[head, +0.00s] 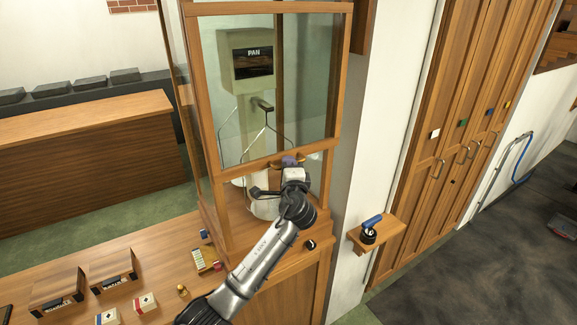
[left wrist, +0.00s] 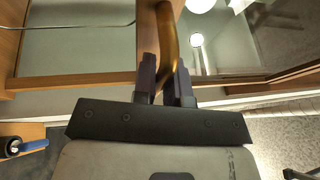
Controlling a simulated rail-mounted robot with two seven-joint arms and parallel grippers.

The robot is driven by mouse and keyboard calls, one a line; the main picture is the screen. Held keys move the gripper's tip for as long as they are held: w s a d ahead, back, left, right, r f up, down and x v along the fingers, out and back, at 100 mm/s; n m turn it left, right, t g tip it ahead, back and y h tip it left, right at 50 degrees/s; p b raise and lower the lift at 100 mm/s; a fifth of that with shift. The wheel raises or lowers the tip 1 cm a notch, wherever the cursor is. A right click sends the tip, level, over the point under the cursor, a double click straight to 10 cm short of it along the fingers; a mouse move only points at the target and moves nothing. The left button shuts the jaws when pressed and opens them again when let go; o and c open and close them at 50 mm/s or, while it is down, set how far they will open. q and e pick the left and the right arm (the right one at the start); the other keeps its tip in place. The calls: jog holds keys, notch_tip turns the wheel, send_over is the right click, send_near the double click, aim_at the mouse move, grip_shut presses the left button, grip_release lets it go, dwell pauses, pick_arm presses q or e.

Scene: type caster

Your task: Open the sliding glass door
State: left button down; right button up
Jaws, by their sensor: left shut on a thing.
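The sliding glass door (head: 268,90) is a clear pane in a wooden frame on the front of a tall wooden case. Its bottom rail (head: 240,163) stands above the case floor, with a gap beneath it. My left gripper (head: 290,162) is at this rail, its arm coming up from the lower left. In the left wrist view, a curved brass handle (left wrist: 168,45) runs between the two dark fingers of my left gripper (left wrist: 166,85), which are shut on it. In the head view the gripper mostly hides the handle. My right gripper is out of view.
Inside the case stands a pale balance marked PAN (head: 250,62). A wooden counter (head: 165,260) in front holds small boxes and trays. A small wall shelf (head: 377,236) with a blue-handled item sits to the right, near wooden cabinet doors (head: 450,130).

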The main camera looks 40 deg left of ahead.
pick_arm(q)
jog(key=c, duration=1.2)
grip_release()
jog(key=shift+s+d, duration=0.1)
jog(key=shift+b+v, duration=1.1)
jog(key=shift+v, duration=5.7)
